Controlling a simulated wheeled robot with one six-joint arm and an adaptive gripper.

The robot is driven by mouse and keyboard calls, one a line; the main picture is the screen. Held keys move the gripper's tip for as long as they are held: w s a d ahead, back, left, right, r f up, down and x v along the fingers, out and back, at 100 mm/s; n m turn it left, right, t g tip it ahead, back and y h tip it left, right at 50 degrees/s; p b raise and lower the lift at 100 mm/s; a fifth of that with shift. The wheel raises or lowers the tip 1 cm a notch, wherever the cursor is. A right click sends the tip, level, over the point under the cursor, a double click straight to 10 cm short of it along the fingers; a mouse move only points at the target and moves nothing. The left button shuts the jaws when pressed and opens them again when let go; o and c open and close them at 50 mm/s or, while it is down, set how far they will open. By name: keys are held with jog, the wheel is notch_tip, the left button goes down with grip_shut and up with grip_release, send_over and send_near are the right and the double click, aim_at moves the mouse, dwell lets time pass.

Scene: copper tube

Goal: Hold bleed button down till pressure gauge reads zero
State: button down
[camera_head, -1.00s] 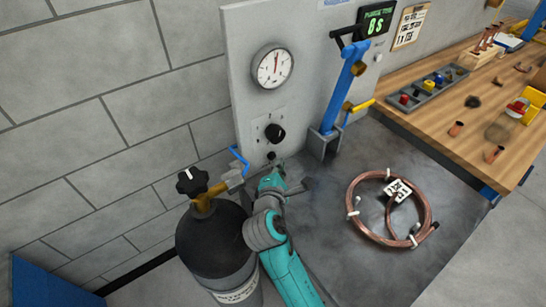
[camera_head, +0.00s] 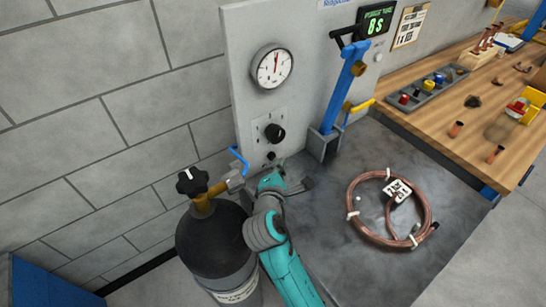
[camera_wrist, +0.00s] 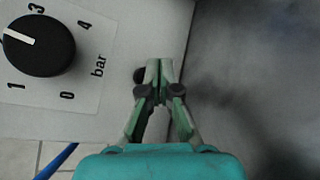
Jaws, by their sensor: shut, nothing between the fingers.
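The bleed button looks to be the small dark round button (camera_head: 271,155) low on the grey panel, below the black knob. In the wrist view this button (camera_wrist: 139,75) shows just left of the fingertips and is partly covered by them. My gripper (camera_wrist: 160,66) is shut and empty, with its tips together beside the button. I cannot tell whether they touch it or the panel. The pressure gauge (camera_head: 272,66) is a white dial higher on the panel. Its needle points roughly straight up; its numbers are too small to read.
The black knob (camera_head: 275,133) has a bar scale, clear in the wrist view (camera_wrist: 38,45). A dark gas cylinder (camera_head: 212,240) stands left of my arm. A copper coil (camera_head: 352,205) lies on the grey table.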

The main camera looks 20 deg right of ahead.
jog(key=shift+w, duration=0.2)
jog(key=shift+w+a, duration=0.15)
jog(key=shift+w, duration=0.05)
jog(key=shift+w+a, duration=0.15)
jog(key=shift+w, duration=0.35)
dwell(2.4)
jog(key=shift+s, duration=0.2)
dwell(1.2)
jog(key=shift+s+d, duration=0.3)
jog(key=shift+s, duration=0.4)
jog(key=shift+s+d, duration=0.25)
jog(key=shift+s, duration=0.55)
jog(key=shift+s+d, duration=0.25)
jog(key=shift+s, duration=0.55)
jog(key=shift+s+d, duration=0.25)
jog(key=shift+s, duration=0.55)
